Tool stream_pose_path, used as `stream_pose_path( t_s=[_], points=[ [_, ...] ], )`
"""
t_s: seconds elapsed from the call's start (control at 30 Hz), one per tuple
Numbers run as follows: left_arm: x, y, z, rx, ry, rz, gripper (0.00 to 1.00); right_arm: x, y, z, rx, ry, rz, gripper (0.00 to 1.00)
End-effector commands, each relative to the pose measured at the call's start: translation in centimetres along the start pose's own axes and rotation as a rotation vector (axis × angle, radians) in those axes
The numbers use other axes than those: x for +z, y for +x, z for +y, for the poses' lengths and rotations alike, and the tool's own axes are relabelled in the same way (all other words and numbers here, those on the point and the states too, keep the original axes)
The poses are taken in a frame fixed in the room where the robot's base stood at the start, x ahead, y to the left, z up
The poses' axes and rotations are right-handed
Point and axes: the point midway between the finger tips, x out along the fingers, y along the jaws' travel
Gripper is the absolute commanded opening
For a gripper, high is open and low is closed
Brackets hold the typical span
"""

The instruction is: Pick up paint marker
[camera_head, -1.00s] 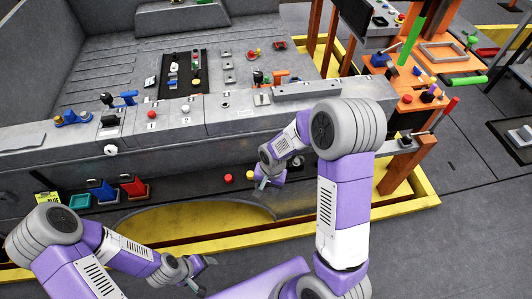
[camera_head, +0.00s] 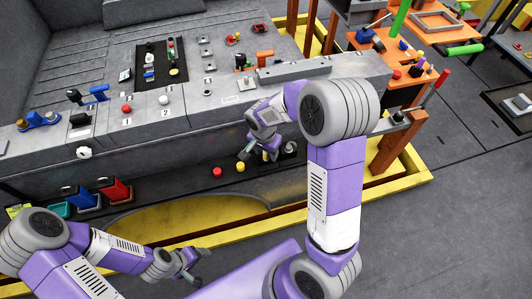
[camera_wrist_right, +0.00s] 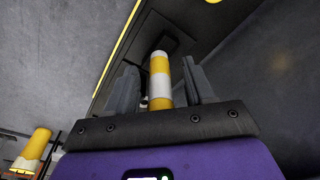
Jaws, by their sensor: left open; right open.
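A yellow-and-white banded cylinder (camera_wrist_right: 160,78), which looks like the paint marker, stands between the two fingers of my right gripper (camera_wrist_right: 163,88) in the right wrist view. The fingers are open, one on each side of it; whether either touches it I cannot tell. In the head view my right gripper (camera_head: 259,153) is low at the front of the grey console, with a small yellow spot (camera_head: 265,156) at its fingers. My left gripper (camera_head: 197,270) is open and empty, low at the bottom of the head view, away from the console.
A red knob (camera_head: 217,171) sits left of my right gripper. Red and blue bins (camera_head: 116,190) stand further left on the low ledge. The grey console (camera_head: 205,115) rises just behind my right gripper. A yellow frame (camera_head: 410,180) edges the floor. A second yellow-and-white piece (camera_wrist_right: 34,150) shows at lower left.

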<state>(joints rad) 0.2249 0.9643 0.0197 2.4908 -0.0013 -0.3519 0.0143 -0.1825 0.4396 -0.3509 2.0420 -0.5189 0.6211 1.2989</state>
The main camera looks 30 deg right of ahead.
Motion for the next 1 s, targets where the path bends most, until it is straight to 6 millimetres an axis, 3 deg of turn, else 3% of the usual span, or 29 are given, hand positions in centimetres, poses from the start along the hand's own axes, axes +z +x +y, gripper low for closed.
stream_pose_path(
  t_s=[0.23,0.57,0.87,1.0],
  points=[
    [0.0,0.0,0.0,0.000,0.000,0.000,0.72,0.0,0.1,0.0,-0.001,-0.001,0.000,0.50],
    [0.0,0.0,0.0,0.000,0.000,0.000,0.72,0.0,0.0,0.0,-0.001,-0.001,0.000,0.00],
    [0.0,0.0,0.0,0.000,0.000,0.000,0.72,0.0,0.0,0.0,-0.001,-0.001,0.000,0.00],
    [0.0,-0.4,0.1,0.000,0.000,0.000,0.72,-0.2,-1.1,-0.1,-0.003,0.000,0.001,0.00]
  ],
)
